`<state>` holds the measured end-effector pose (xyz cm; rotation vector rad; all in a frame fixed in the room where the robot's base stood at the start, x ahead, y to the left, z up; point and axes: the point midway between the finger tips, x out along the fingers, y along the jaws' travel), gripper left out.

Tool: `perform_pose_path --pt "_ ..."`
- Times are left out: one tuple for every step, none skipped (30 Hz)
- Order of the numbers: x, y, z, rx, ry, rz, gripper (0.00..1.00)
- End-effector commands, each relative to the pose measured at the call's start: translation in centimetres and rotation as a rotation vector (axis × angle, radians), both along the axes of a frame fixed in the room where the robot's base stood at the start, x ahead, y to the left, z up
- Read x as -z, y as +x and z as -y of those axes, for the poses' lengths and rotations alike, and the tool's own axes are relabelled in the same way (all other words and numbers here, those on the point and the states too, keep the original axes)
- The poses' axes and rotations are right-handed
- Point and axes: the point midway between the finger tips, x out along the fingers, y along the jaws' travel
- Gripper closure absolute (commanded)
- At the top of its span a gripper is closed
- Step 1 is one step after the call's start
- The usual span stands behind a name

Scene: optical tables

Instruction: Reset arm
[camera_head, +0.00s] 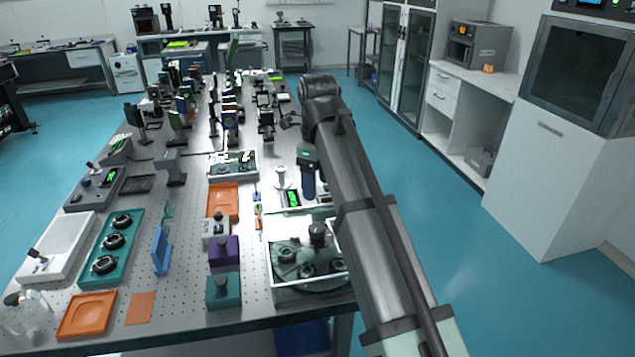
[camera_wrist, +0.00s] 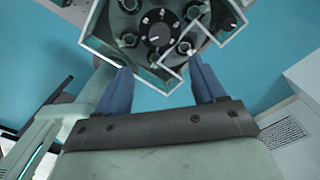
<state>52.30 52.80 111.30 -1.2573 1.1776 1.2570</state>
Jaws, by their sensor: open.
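My arm reaches over the right side of the optical table (camera_head: 185,305) in the head view. My gripper (camera_head: 308,194) hangs there with its blue fingers pointing down, behind a clear-walled box-like device (camera_head: 285,297). Beyond the fingertips, the wrist view shows a round dark rotor (camera_wrist: 157,28) with several knobs or tubes, inside a clear, pale-edged frame. I cannot tell how far the fingertips are above it.
A teal block (camera_head: 223,291), a purple block (camera_head: 224,253) and an orange tray (camera_head: 223,202) stand left of the clear-walled device. Many optical mounts crowd the table's far part. Blue floor lies open to the right, before a white cabinet (camera_head: 555,185).

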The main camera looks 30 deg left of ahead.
Motion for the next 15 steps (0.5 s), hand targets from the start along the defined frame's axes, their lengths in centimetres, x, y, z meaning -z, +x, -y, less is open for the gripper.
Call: perform_pose_path --pt "0.0 0.0 0.0 0.0 0.0 0.0 0.31" --pt "0.0 0.0 0.0 0.0 0.0 0.0 0.31" --pt "0.0 0.0 0.0 0.0 0.0 0.0 0.31" --pt "0.0 0.0 0.0 0.0 0.0 0.0 0.31" --pt "0.0 0.0 0.0 0.0 0.0 0.0 0.31" --pt "0.0 0.0 0.0 0.0 0.0 0.0 0.31" --pt "0.0 0.0 0.0 0.0 0.0 0.0 0.31" --pt "0.0 0.0 0.0 0.0 0.0 0.0 0.31" --pt "0.1 0.0 0.0 0.0 0.0 0.0 0.31" --pt "0.2 0.1 0.1 0.0 -0.001 0.001 0.31" --pt "0.3 0.2 0.2 0.0 -0.002 0.002 0.31" --pt "0.8 0.5 0.4 0.0 -0.006 0.004 0.31" --pt "1.2 0.9 0.7 0.0 -0.009 0.008 0.31" --pt "1.8 1.3 1.1 -0.002 -0.013 0.012 0.31" --pt "2.8 2.1 1.8 -0.003 -0.023 0.019 0.31"
